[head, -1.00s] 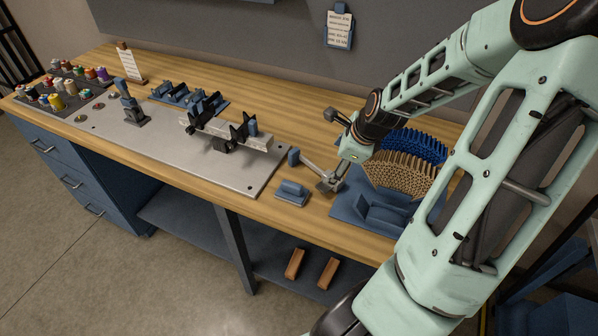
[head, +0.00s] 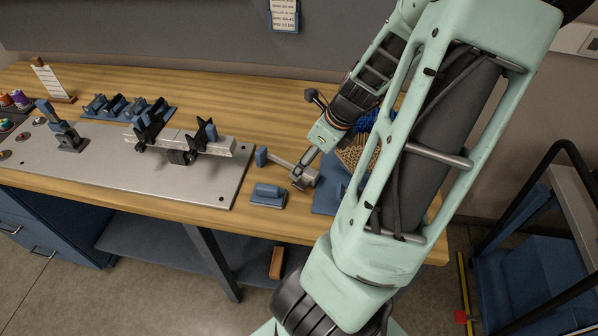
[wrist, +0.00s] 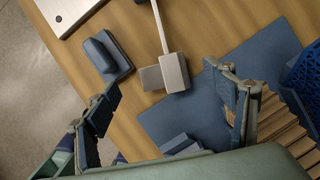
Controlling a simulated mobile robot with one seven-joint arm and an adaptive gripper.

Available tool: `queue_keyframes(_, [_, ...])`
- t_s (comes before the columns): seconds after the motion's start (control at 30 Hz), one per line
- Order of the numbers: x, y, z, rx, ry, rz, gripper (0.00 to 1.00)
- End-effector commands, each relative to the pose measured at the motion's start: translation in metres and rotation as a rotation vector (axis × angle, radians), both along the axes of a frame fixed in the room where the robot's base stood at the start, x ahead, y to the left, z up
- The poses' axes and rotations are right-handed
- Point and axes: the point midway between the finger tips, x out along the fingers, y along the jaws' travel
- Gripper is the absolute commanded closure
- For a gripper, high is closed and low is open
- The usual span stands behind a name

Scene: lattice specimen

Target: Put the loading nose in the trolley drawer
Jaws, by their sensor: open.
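A blue piece with a rounded ridge on a flat base (head: 268,195) lies near the bench's front edge; it also shows at upper left in the wrist view (wrist: 107,56). Beside it lies a metal bar with a grey block at one end (wrist: 172,72) and a blue end piece (head: 261,156). I cannot tell for sure which is the loading nose. My gripper (wrist: 168,98) is open and empty above the bench, with its fingers spread either side of the block in the picture. The blue trolley (head: 530,265) stands at far right; its drawer cannot be made out.
A blue tray (wrist: 190,118) with tan and blue lattice pieces (head: 357,152) lies beside my gripper, partly behind my arm. A metal plate with a bending fixture (head: 180,145) fills the bench's left part. Blue parts (head: 125,106) stand behind it.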

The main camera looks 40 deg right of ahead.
Motion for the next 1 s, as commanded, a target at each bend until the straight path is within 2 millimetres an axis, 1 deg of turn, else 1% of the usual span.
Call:
queue_keyframes(0.03, [0.002, 0.001, -0.004, 0.002, 0.0, 0.001, 0.23])
queue_keyframes(0.27, [0.005, 0.002, -0.015, 0.002, 0.0, 0.001, 0.23])
queue_keyframes(0.6, [0.017, 0.006, -0.052, 0.002, 0.0, 0.003, 0.23])
queue_keyframes(0.73, [0.019, 0.006, -0.057, -0.001, -0.001, 0.001, 0.23])
queue_keyframes(0.93, [0.019, 0.005, -0.057, -0.001, -0.001, 0.001, 0.23])
queue_keyframes(0.97, [0.019, 0.005, -0.057, -0.001, -0.001, 0.001, 0.24])
queue_keyframes(1.0, [0.019, 0.006, -0.057, -0.001, -0.001, 0.001, 0.29])
